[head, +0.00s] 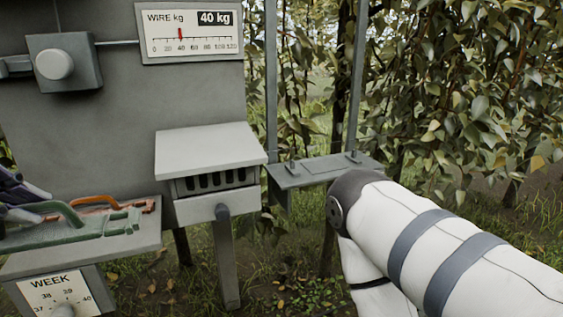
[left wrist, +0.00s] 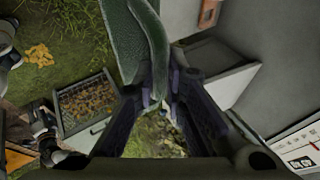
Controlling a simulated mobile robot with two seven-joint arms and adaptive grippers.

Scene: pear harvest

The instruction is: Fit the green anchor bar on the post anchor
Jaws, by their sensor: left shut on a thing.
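The green anchor bar (head: 98,226), with a raised curved handle, is low at the left in the head view, at or just over a grey shelf. I cannot tell whether it touches the shelf. My left gripper (head: 14,205) comes in from the left edge and is shut on the bar. In the left wrist view the fingers (left wrist: 168,85) close on the green bar (left wrist: 137,45). A grey bracket plate (head: 318,172) with upright pins at the posts looks like the post anchor; nothing green is on it. My right arm shows at right; its gripper is out of view.
An orange bar (head: 98,206) lies behind the green one on the shelf (head: 145,243). A slotted grey box (head: 212,150) stands between shelf and bracket. A WIRE kg gauge (head: 190,32) reads 40 kg. In the left wrist view a crate (left wrist: 88,103) stands on the grass.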

